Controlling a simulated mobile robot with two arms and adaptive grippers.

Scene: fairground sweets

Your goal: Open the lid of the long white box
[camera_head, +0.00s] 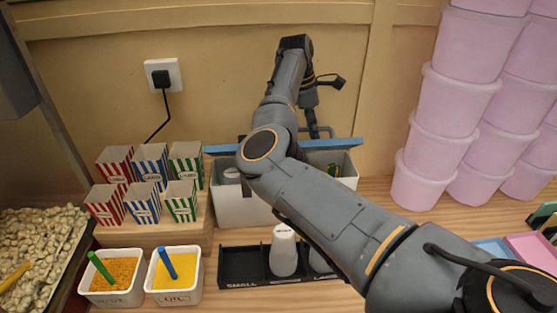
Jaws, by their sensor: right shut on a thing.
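The long white box (232,207) stands on the counter against the back wall, partly hidden behind my right arm. Its blue lid (343,144) shows as a thin strip, nearly edge-on, above the box. Below the strip I see into the box: a pale round thing at the left and something green at the right. My right gripper (316,132) is at the lid's far side, shut on the lid; its fingertips are partly hidden. My left gripper is not in view.
Striped cartons (142,203) stand on a wooden step left of the box. Two tubs (175,296) with spoons and a black tray (241,281) with shakers (283,256) stand in front. Stacked pink tubs (446,102) rise at the right. Bare counter shows between box and tubs.

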